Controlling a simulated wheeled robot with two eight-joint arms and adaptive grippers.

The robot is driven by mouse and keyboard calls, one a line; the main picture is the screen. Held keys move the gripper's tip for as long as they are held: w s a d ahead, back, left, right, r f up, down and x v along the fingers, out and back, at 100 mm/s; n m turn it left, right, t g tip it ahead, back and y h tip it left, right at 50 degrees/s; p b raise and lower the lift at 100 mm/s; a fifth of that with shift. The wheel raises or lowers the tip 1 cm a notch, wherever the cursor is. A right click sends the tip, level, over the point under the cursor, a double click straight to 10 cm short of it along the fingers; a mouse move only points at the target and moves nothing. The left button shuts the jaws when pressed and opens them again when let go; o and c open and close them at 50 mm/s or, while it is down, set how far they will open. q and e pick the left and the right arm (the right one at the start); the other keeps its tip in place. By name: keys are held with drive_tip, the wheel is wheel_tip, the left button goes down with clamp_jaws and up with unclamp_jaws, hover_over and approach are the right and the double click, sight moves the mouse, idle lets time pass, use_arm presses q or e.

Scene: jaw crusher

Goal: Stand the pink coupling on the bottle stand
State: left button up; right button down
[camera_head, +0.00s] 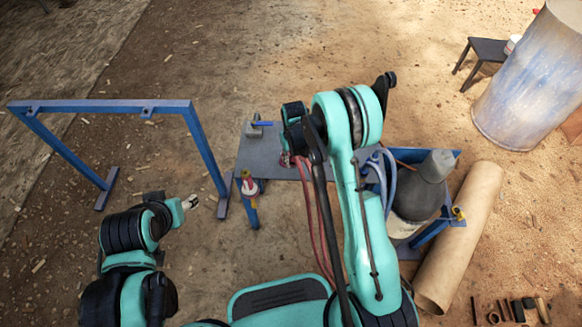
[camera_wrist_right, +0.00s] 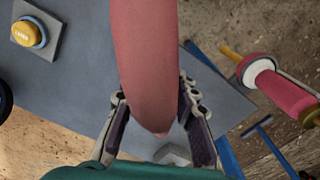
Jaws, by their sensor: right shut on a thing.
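The pink coupling (camera_wrist_right: 155,60) fills the upper middle of the right wrist view as a long, smooth pink body with a rounded lower end. My right gripper (camera_wrist_right: 157,125) is shut on it, one finger on each side. In the head view the right gripper (camera_head: 286,159) is mostly hidden behind my arm, over the dark tabletop. A blue-framed stand (camera_head: 431,229) at the right holds a grey gas bottle (camera_head: 425,185); I take it for the bottle stand. My left gripper (camera_head: 189,202) is low at the left, away from these things; its jaw opening is unclear.
A dark tabletop (camera_head: 258,160) lies between a blue frame (camera_head: 100,106) and the stand. A red-and-white fitting (camera_head: 248,184) is at its front left corner. Red hoses (camera_head: 321,228) hang beside my right arm. A brown tube (camera_head: 460,238) lies right of the bottle.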

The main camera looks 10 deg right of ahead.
sight(290, 171)
drive_tip(key=shift+w+a+f, duration=0.45)
drive_tip(key=shift+a, duration=0.1)
drive_tip(key=shift+f+b, duration=1.05)
drive_tip(key=shift+f, duration=0.9)
drive_tip(key=shift+f, duration=0.15)
drive_tip(key=c, duration=1.2)
unclamp_jaws()
